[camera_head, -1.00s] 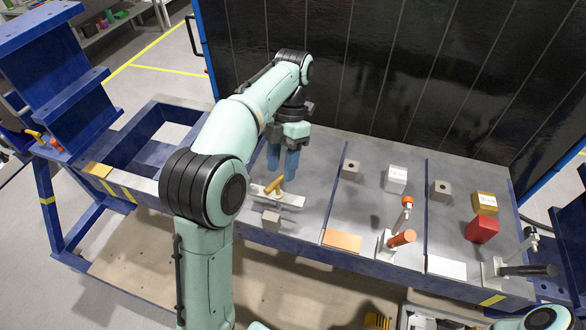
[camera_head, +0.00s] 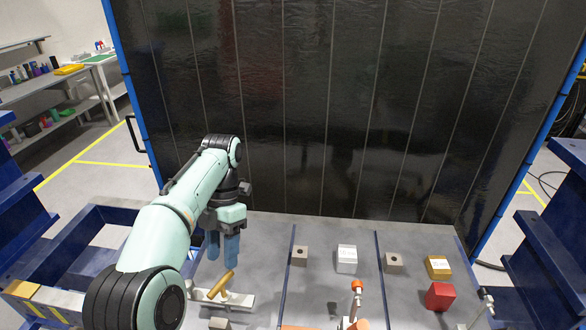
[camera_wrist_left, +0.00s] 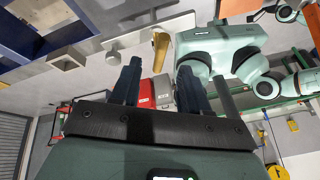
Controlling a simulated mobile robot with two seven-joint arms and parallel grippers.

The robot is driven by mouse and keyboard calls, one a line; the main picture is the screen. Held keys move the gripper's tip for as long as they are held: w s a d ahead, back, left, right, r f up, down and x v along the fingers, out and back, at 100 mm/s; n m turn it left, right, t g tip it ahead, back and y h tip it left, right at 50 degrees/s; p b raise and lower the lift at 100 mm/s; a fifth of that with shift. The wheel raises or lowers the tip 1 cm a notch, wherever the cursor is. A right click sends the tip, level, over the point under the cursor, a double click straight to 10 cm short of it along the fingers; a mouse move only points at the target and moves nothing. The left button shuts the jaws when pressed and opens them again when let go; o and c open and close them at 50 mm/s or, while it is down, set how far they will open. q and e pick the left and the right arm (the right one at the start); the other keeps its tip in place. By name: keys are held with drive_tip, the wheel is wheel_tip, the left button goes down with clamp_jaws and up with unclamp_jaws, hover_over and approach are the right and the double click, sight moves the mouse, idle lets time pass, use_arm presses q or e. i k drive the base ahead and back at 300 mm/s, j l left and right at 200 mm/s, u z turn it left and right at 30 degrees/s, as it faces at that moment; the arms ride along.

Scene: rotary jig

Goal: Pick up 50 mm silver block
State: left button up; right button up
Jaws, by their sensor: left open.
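My left gripper (camera_head: 222,254) is open, fingers pointing down over the left section of the jig table. In the left wrist view its fingertips (camera_wrist_left: 160,67) are apart, with a labelled red block (camera_wrist_left: 145,94) and a grey, silver-looking block (camera_wrist_left: 163,92) visible between and beyond them. The head view does not show these two clearly; the arm may hide them. I cannot tell sizes. A pale silver block with a label (camera_head: 346,259) stands in the middle section, right of the gripper and apart from it. My right gripper is not in view.
A toggle clamp with a yellow handle (camera_head: 221,285) is just below the gripper. Grey blocks with holes (camera_head: 300,255) (camera_head: 394,262), a gold block (camera_head: 438,266) and a red block (camera_head: 440,296) stand further right. A dark panel (camera_head: 330,110) rises behind the table.

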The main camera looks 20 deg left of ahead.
sight(347, 255)
drive_tip(key=k, duration=1)
